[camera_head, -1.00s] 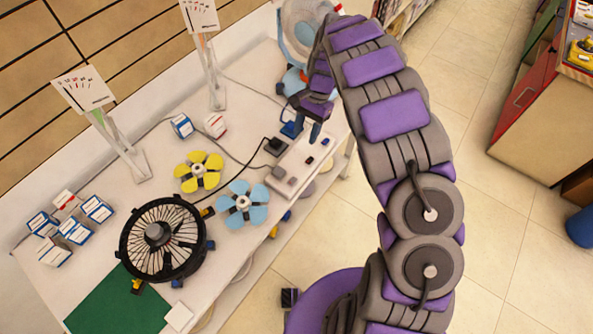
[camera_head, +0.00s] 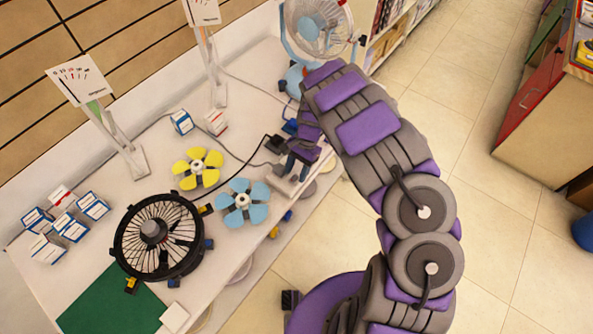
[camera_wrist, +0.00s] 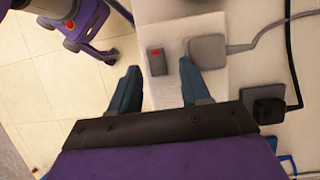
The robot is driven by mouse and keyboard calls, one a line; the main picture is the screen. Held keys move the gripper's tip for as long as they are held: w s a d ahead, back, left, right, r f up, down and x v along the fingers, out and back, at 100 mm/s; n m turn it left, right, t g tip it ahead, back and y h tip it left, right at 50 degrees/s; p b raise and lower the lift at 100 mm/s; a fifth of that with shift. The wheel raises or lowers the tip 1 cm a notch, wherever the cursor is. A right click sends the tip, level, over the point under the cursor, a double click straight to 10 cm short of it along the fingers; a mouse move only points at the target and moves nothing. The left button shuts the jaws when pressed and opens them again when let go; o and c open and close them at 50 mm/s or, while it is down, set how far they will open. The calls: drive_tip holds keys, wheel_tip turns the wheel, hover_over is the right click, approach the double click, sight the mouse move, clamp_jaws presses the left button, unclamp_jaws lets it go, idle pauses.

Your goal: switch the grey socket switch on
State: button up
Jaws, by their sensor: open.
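The grey socket switch (camera_wrist: 157,64) is a small dark rocker with a red mark at one end, on a white socket strip (camera_wrist: 218,82). In the wrist view it lies between the fingertips of my open gripper (camera_wrist: 159,72). Whether the fingers touch the strip, I cannot tell. A grey plug (camera_wrist: 207,50) sits on the strip just right of the right finger. In the head view my gripper (camera_head: 297,168) is over the strip (camera_head: 285,186) near the table's front edge, and it hides the switch there.
A black plug (camera_wrist: 268,103) with a cable is on the strip's right. On the white table (camera_head: 140,198) are a blue fan rotor (camera_head: 243,201), a yellow rotor (camera_head: 198,168), a black fan (camera_head: 160,238) and small boxes. A caged fan (camera_head: 318,25) stands behind.

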drive_tip(key=shift+f, duration=0.15)
clamp_jaws()
idle(0.4)
